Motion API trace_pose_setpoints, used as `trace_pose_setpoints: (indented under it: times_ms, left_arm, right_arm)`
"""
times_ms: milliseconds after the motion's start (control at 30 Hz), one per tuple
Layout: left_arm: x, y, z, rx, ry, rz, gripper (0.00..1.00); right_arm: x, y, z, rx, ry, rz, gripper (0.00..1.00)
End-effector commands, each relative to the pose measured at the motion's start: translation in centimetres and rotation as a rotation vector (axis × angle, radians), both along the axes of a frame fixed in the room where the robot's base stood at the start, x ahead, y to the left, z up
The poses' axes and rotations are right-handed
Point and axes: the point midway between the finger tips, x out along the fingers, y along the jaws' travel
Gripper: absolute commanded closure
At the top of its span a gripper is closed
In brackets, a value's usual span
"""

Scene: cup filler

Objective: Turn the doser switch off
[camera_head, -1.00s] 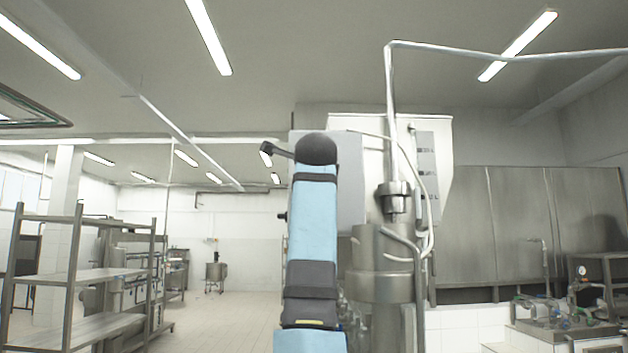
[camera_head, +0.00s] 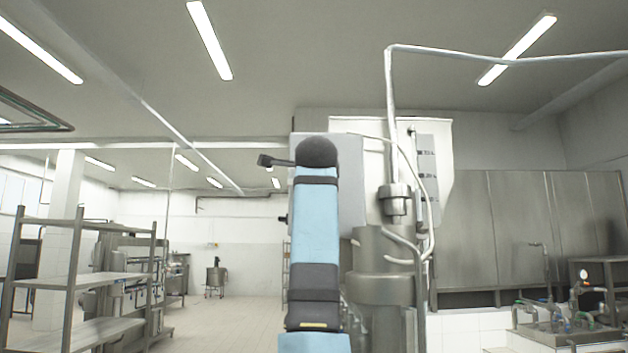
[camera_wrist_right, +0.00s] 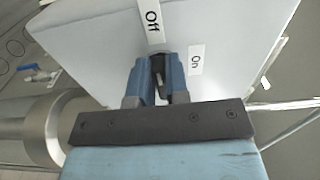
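In the right wrist view the doser switch (camera_wrist_right: 158,71) is a small dark knob on the face of a pale box (camera_wrist_right: 100,42). The white "Off" label (camera_wrist_right: 152,16) lies above the switch and the "On" label (camera_wrist_right: 195,60) to its right. My right gripper (camera_wrist_right: 158,77) has its two blue fingers close together on either side of the knob, shut on it. The fingers partly hide the knob, and I cannot tell exactly where it points. In the head view my blue arm covers part of the grey box (camera_head: 350,185). My left gripper is not in view.
A steel cylinder (camera_head: 381,270) and pipes stand right of the grey box in the head view. A steel shelf rack (camera_head: 75,280) stands at the left, with open floor (camera_head: 225,320) between. A bench with valves and a gauge (camera_head: 583,274) is at the lower right.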

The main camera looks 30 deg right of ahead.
Motion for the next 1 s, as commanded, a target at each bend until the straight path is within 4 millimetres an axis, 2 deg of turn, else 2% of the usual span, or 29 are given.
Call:
trace_pose_setpoints:
  times_ms: [33, 100, 467, 567, 1000]
  left_arm:
    - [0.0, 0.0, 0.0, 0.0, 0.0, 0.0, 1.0]
    - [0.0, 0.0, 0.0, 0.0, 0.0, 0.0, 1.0]
    - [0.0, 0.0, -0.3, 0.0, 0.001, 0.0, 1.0]
    - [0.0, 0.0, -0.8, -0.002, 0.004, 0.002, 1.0]
    - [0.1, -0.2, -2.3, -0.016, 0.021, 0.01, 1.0]
  right_arm:
    - [0.0, 0.0, 0.0, 0.0, 0.0, 0.0, 0.73]
    - [0.0, 0.0, 0.0, 0.0, 0.0, 0.0, 0.62]
    - [-0.6, 0.3, -0.1, 0.001, -0.002, 0.0, 0.62]
    - [-1.8, 1.0, -0.2, 0.001, -0.004, 0.002, 0.62]
    - [-10.3, 5.1, -0.2, 0.001, -0.003, 0.002, 0.62]
